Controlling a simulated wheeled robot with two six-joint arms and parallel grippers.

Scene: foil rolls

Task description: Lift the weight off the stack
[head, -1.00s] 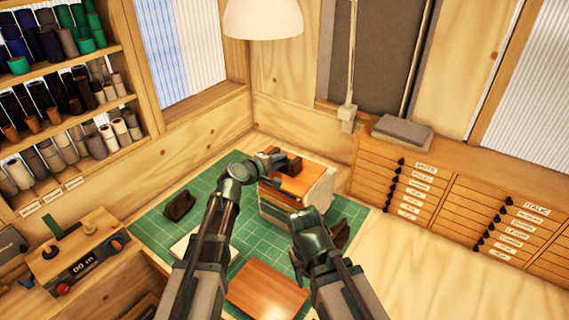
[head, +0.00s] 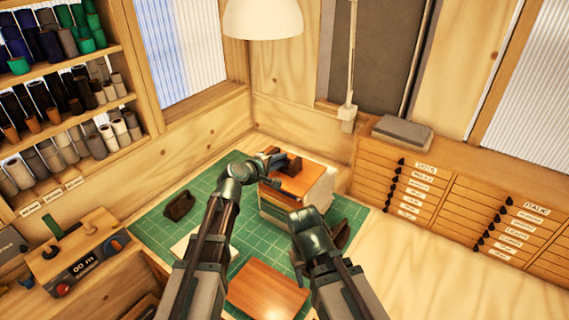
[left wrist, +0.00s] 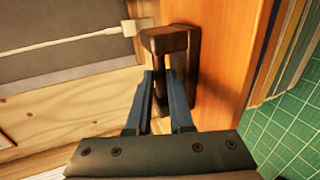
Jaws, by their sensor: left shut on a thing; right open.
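The dark brown weight (head: 293,163) sits on the orange-brown top board of the stack (head: 285,205), at the back of the green mat. In the left wrist view the weight (left wrist: 190,62) stands against the orange board, its raised handle toward the camera. My left gripper (head: 276,160) reaches it from the left. In the left wrist view my left gripper (left wrist: 163,85) is shut on the weight's handle. No gap between weight and board can be made out. My right gripper (head: 330,240) is open, in front of the stack at its right, its fingers mostly hidden behind its wrist.
On the green cutting mat (head: 160,232) lie a dark brown block (head: 179,206) at the left and a reddish-brown board (head: 266,290) in front. A lamp (head: 262,18) hangs above. Labelled drawers (head: 400,185) stand behind at the right. The bench at the right is bare.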

